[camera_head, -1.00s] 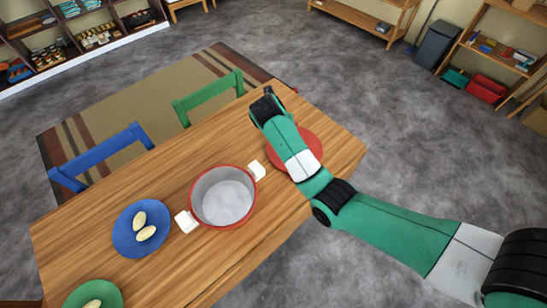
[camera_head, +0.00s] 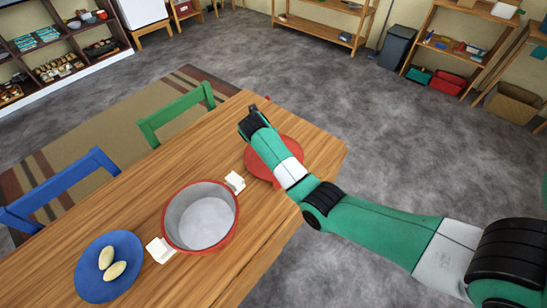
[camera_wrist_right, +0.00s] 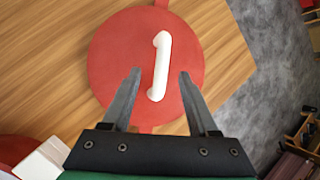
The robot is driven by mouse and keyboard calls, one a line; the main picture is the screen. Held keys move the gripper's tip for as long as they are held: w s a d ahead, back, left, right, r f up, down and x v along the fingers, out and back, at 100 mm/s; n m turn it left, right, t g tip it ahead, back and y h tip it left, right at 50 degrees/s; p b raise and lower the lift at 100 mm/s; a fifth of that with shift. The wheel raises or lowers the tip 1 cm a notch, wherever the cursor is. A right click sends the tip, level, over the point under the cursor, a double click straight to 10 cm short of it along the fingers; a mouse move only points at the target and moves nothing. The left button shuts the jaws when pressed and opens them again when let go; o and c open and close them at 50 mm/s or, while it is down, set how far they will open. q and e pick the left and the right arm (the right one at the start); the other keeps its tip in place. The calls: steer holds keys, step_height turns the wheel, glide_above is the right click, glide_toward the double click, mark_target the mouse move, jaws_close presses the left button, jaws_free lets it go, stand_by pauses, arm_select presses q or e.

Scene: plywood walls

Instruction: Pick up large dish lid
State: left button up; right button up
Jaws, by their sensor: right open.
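The large dish lid (camera_wrist_right: 120,50) is a flat red disc with a raised white bar handle (camera_wrist_right: 160,65) across it. It lies on the wooden table near its far right end. In the head view the lid (camera_head: 293,147) is partly covered by my right arm. My right gripper (camera_wrist_right: 160,73) is open and empty above the lid, its two fingers on either side of the handle's line in the wrist view. They appear apart from the handle. In the head view my right fingers are hidden. My left gripper is in neither view.
A red-rimmed pot (camera_head: 178,232) with white side handles stands left of the lid. A blue plate (camera_head: 92,287) with two pale oval items is further left. Green (camera_head: 180,110) and blue (camera_head: 60,187) chairs line the table's far side. The table's right end (camera_head: 325,155) is clear.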

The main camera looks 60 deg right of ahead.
steer(key=b+x, duration=0.1)
steer(key=x, duration=0.3)
steer(key=shift+s+b, duration=0.1)
steer(key=shift+b, duration=0.25)
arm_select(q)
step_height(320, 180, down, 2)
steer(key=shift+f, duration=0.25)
arm_select(e)
steer(key=shift+r, duration=0.1)
jaws_close()
stand_by(0.5)
